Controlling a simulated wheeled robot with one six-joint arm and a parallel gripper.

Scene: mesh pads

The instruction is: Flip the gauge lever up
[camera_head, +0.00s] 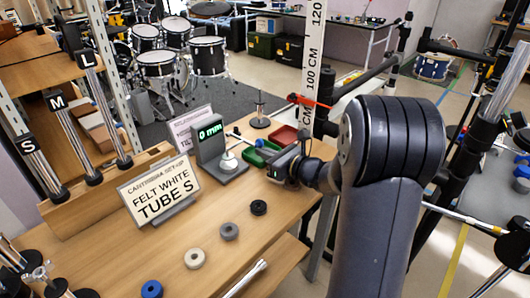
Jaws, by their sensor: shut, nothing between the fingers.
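The gauge (209,143) is a grey upright block on a grey base, standing on the wooden table, with a green display reading 0 mm. A small white knob-like part (228,160) sits over its base on the right side. My gripper (272,170) reaches in from the right, just right of the gauge's base, and is shut and empty. It looks apart from the gauge, but its fingertips are small and partly hidden.
A sign reading FELT WHITE TUBE S (160,190) stands left of the gauge. Green (258,153) and red (284,136) trays lie behind my gripper. Several rings, including a black one (258,207), lie in front.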

